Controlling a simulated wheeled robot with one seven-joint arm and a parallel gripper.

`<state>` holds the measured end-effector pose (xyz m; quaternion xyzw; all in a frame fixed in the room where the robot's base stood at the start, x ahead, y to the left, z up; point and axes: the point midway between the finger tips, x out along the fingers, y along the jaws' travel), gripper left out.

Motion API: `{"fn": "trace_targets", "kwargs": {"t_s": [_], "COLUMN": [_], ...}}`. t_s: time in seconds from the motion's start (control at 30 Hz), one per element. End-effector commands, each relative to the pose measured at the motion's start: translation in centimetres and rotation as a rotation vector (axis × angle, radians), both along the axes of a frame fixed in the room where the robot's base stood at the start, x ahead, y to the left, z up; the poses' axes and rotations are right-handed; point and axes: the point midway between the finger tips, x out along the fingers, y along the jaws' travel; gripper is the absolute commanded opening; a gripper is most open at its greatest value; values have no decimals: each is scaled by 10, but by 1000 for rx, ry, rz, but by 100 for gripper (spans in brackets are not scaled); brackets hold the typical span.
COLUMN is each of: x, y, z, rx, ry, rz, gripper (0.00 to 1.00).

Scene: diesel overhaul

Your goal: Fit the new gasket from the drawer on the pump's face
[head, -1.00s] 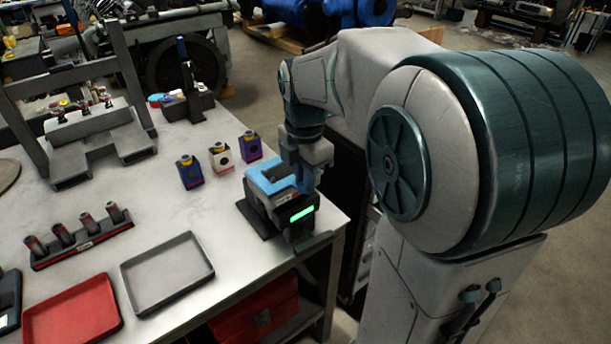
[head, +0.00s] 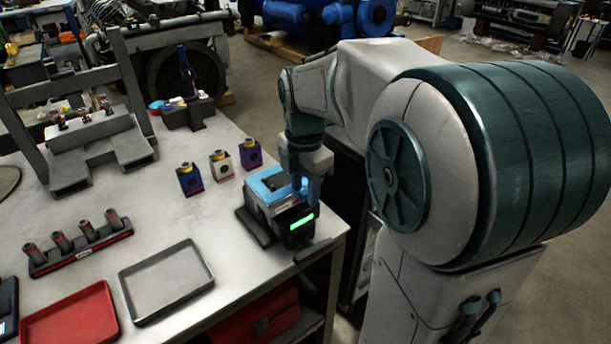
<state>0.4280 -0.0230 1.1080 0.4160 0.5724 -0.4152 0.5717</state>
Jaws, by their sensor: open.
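A black unit with a lit green panel (head: 301,222) stands at the bench's right edge. My gripper (head: 306,190) points down at the right side of the blue piece, open. I cannot tell whether its fingers touch the piece. The finger tips are partly lost against the unit. I cannot make out an open drawer.
Blue, white and purple boxes (head: 221,165) stand behind the unit. A grey tray (head: 166,282), a red tray (head: 70,318) and a rack of several cylinders (head: 81,243) lie to the left. A grey frame stand (head: 100,150) is further back. The bench middle is clear.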

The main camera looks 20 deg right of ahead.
Motion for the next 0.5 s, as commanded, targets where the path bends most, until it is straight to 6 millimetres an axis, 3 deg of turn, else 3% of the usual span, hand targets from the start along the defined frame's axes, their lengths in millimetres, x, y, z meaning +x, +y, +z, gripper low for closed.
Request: {"fn": "trace_targets", "kwargs": {"t_s": [0.17,0.5], "x": [1,1], "y": [0,0], "z": [20,97], "rx": [0,0], "ry": [-5,-5], "rz": [0,0], "gripper": [41,41]}}
